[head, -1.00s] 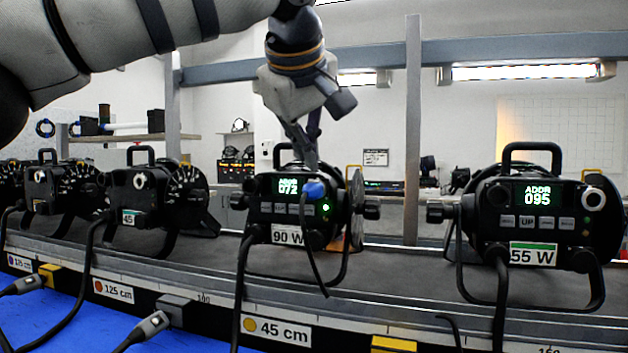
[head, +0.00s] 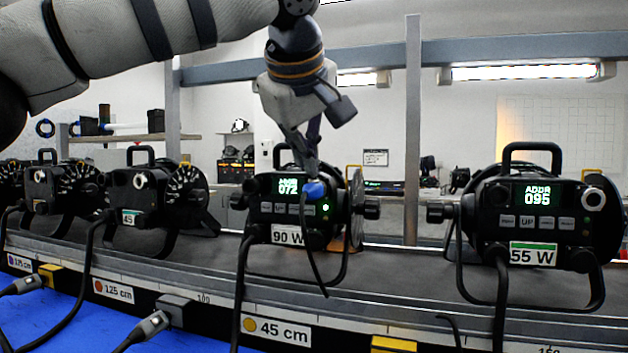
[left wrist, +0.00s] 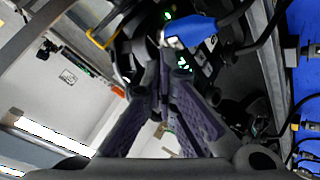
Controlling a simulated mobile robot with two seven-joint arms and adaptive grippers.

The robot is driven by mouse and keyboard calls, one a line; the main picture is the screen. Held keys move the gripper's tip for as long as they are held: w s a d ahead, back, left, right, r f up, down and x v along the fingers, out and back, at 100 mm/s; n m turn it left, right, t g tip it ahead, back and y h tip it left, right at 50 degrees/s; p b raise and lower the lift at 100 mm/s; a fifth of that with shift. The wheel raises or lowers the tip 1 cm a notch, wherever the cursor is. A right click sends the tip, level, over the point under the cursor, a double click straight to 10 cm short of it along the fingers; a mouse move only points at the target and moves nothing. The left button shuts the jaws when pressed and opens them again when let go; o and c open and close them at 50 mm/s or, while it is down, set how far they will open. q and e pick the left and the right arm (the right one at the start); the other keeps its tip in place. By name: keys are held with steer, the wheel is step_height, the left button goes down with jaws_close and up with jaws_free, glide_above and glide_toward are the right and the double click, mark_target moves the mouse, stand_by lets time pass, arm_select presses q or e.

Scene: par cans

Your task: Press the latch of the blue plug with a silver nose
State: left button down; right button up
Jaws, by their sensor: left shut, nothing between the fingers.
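The blue plug (head: 314,189) sits in the back of the middle par can (head: 263,208), beside its display reading 072, with a black cable hanging from it. In the left wrist view the blue plug (left wrist: 192,31) shows a silver nose at its left end, towards the par can. My left gripper (head: 309,170) is shut and empty, pointing down, with its tips just above the plug. In the left wrist view the fingertips (left wrist: 166,72) are together close below the plug; whether they touch it I cannot tell. The latch is too small to make out. My right gripper is not in view.
Another par can (head: 532,213) reading 095 stands to the right, and several more stand left on the dark rail (head: 400,262). Loose cable ends with grey connectors (head: 150,325) lie at the front left over a blue surface (head: 65,318).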

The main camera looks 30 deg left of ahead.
arm_select(q)
steer(key=shift+f, duration=0.4)
stand_by(0.6)
steer(key=shift+r, duration=0.8)
steer(key=shift+r, duration=2.5)
